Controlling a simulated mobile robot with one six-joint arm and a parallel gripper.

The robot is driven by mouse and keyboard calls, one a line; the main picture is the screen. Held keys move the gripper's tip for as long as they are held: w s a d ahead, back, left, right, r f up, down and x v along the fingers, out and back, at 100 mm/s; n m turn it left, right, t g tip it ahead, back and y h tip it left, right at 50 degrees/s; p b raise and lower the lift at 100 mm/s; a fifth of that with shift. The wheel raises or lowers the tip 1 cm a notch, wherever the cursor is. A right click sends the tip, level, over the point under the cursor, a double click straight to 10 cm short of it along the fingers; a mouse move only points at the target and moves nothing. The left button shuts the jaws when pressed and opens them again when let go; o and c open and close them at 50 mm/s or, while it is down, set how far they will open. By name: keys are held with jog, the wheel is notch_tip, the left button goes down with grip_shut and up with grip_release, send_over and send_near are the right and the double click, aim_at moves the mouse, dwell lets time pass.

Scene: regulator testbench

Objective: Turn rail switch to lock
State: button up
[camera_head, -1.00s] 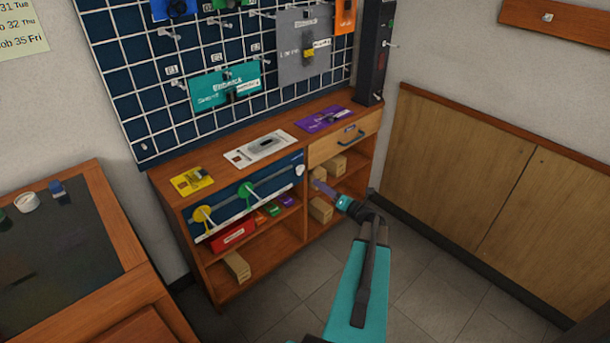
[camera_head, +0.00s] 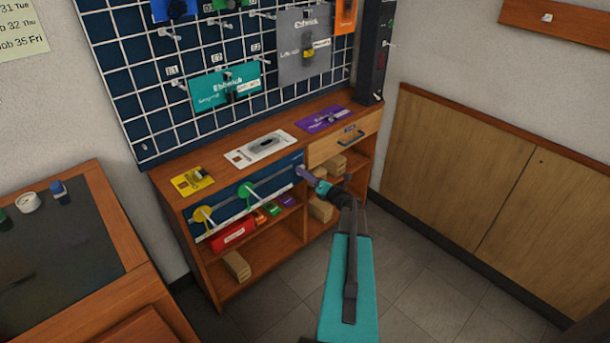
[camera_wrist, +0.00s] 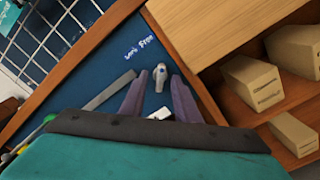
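The rail switch (camera_wrist: 160,74) is a small pale grey knob on a dark blue panel (camera_wrist: 85,75) in the wrist view. White lettering sits just above it on the panel; I cannot read it surely. My gripper (camera_wrist: 154,80) is open, its two purple fingers pointing at the panel, one on each side of the knob. I cannot tell whether they touch it. In the head view my gripper (camera_head: 303,172) is at the right end of the blue panel (camera_head: 275,183) and hides the knob.
A grey rail (camera_wrist: 108,90) runs along the panel, with a green disc (camera_head: 245,190) and a yellow disc (camera_head: 203,214) to the left. A drawer (camera_head: 345,143) is up right of my gripper. Cardboard boxes (camera_head: 320,209) stand on the shelves beside it.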

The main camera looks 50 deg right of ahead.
grip_shut()
jog(key=shift+f+n+b, duration=0.1)
jog(key=shift+n+b, duration=0.3)
jog(key=shift+b, duration=0.1)
jog(key=n+b, duration=1.7)
jog(key=b, duration=0.1)
jog(key=shift+d, duration=0.1)
dwell(0.4)
